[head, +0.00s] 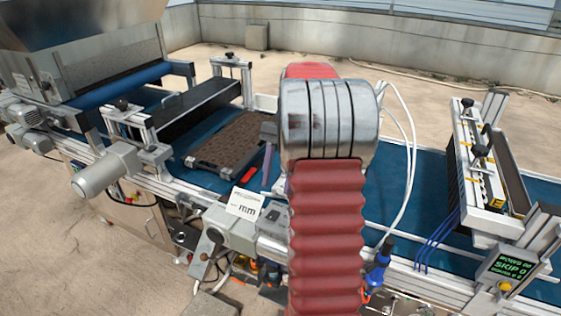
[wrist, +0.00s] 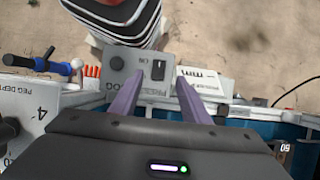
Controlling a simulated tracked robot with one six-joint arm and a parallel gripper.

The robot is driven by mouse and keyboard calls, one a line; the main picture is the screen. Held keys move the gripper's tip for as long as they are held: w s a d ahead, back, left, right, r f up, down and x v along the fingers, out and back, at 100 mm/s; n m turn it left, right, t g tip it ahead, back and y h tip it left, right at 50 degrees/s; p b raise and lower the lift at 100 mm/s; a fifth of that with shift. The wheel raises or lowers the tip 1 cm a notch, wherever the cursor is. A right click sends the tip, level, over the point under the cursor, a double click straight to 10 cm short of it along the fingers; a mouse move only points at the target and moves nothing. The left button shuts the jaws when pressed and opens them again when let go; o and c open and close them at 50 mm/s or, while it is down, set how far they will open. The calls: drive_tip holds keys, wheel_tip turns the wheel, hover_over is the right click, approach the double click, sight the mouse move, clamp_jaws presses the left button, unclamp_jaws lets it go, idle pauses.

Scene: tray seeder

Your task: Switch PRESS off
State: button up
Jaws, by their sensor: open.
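In the head view my red-sleeved arm hides most of the gripper and this panel; a purple finger shows left of the arm.
A white plate marked "mm" (head: 245,204) stands beside the panel. A soil-filled tray (head: 204,162) lies on the blue belt (head: 390,188). A green-lit display (head: 511,267) is at the right.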

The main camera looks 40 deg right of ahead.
drive_tip(key=shift+v, duration=2.6)
wheel_tip(320, 180, down, 5)
drive_tip(key=a+n+t+h, duration=0.1)
drive_tip(key=n+h, duration=0.1)
drive_tip(key=s+a+r+n+t+h, duration=0.1)
drive_tip(key=s+a+n, duration=0.3)
drive_tip(key=a, duration=0.6)
drive_tip(key=s+a+r+n+t, duration=0.2)
drive_tip(key=s+a+n+t, duration=0.1)
drive_tip(key=a, duration=0.8)
drive_tip(key=s+a+r+n+t+h, duration=0.1)
drive_tip(key=s+a+n, duration=0.4)
drive_tip(key=a, duration=0.5)
drive_tip(key=shift+s+a+r+t+h, duration=0.3)
drive_tip(key=shift+a+r+t, duration=0.15)
drive_tip(key=shift+t, duration=0.25)
